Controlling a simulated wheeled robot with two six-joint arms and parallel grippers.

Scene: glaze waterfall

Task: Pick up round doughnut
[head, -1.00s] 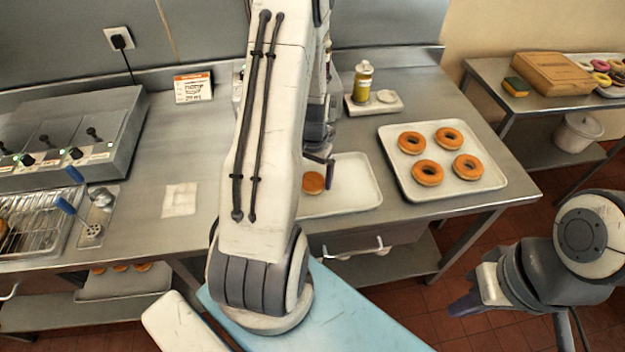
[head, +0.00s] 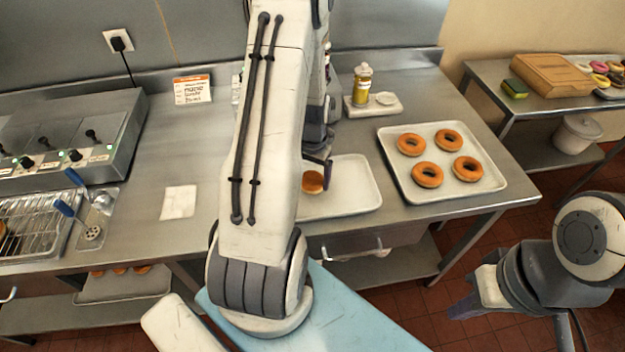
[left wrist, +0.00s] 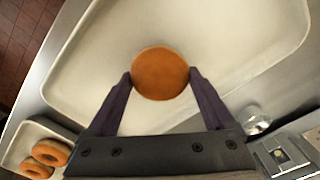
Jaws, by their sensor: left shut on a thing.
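The round doughnut (left wrist: 160,73) is brown with no hole showing. In the left wrist view it sits between the two dark fingertips of my left gripper (left wrist: 160,80), which touch its sides. In the head view the doughnut (head: 313,182) is partly hidden by my left arm and appears over the left part of a white tray (head: 350,202). I cannot tell whether it is clear of the tray. My left gripper is shut on it. My right gripper (head: 470,303) hangs at the lower right, away from the counter; its finger gap is unclear.
A second tray (head: 485,191) with several ring doughnuts (head: 427,174) stands to the right. A yellow bottle (head: 362,84) stands behind the trays. A fryer (head: 70,135) is at the left. A side table with a wooden box (head: 550,75) is at the back right.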

